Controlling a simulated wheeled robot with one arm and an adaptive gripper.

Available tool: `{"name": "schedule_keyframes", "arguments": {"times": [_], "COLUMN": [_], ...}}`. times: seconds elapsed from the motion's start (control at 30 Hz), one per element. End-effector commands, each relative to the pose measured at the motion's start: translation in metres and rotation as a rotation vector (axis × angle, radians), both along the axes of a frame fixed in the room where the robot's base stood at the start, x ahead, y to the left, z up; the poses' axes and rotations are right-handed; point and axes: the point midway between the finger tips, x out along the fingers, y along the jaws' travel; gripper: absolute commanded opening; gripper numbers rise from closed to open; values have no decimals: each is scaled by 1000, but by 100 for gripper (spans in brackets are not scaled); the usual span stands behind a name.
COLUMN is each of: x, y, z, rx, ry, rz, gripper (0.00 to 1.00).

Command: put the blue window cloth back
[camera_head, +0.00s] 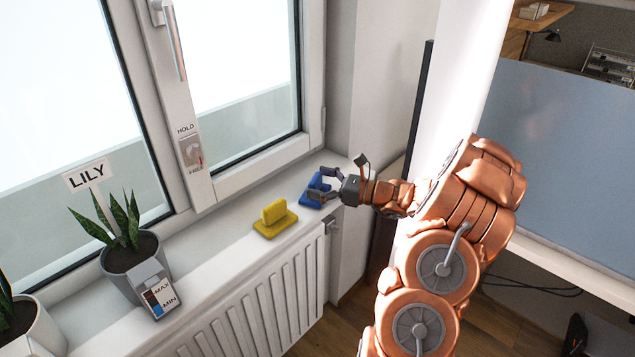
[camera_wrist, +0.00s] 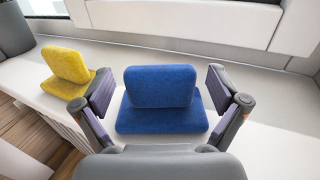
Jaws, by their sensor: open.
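The blue window cloth (camera_wrist: 161,88) lies on the white windowsill, with a flat base and a raised upright fold. In the head view the blue cloth (camera_head: 314,189) is at the sill's far right end, partly hidden by my gripper. My gripper (camera_head: 325,183) reaches in from the right, just over the sill. In the wrist view my gripper (camera_wrist: 162,100) is open, with one finger on each side of the blue cloth and a gap visible on both sides.
A yellow cloth (camera_head: 274,217) of the same shape sits left of the blue one. A potted plant labelled LILY (camera_head: 128,252) with a MAX/MIN gauge (camera_head: 158,292) stands further left. The window handle panel (camera_head: 190,152) reads HOLD. A radiator (camera_head: 262,290) is below the sill.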

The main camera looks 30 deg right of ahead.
Motion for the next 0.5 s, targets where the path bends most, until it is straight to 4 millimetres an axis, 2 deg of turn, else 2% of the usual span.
{"name": "schedule_keyframes", "arguments": {"times": [0.17, 0.5], "x": [-7, -59], "y": [-6, -45], "z": [2, 1], "rx": [-1, -3], "ry": [-2, -2], "rz": [-2, -6], "gripper": [97, 97]}}
